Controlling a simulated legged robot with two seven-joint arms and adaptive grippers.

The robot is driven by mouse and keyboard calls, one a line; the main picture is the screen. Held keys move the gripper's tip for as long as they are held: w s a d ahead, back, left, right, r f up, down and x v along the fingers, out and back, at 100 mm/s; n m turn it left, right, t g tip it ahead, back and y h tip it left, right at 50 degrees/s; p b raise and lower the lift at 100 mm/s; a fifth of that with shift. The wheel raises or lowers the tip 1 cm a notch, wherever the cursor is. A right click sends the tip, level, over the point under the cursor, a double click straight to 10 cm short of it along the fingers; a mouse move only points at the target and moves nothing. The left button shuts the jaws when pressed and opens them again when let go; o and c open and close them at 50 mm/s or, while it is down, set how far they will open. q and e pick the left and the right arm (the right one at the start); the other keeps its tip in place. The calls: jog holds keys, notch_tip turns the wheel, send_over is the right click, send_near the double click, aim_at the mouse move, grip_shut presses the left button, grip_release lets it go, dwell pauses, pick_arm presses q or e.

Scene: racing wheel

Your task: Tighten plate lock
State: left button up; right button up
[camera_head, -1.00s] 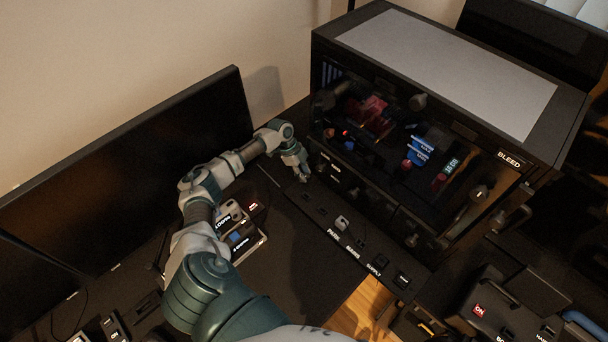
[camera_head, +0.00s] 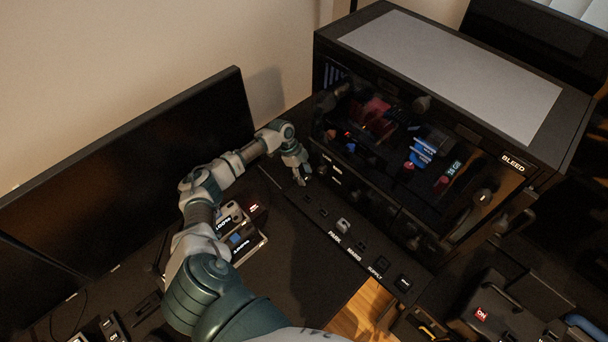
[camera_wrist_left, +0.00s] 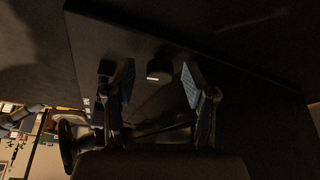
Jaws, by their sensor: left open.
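My left gripper (camera_head: 301,178) reaches down to the left end of the ledge in front of the black cabinet. In the left wrist view my left gripper (camera_wrist_left: 158,86) is open, with blue-grey pads on its two fingers. A small dark round knob (camera_wrist_left: 158,68) with a pale mark stands between the fingertips, with a gap on each side. I cannot tell for sure that it is the plate lock. In the head view the gripper hides this spot. My right gripper is not in view.
The black cabinet (camera_head: 570,112) has a glass front with red and blue parts behind it. The ledge carries labelled switches, including a pale knob (camera_head: 343,226). A large black monitor (camera_head: 130,170) stands left of my arm. Small labelled boxes (camera_head: 240,238) lie beside my forearm.

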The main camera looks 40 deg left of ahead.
pick_arm(q)
jog(key=v, duration=0.7)
jog(key=shift+a+r, duration=0.2)
jog(key=shift+a, duration=0.05)
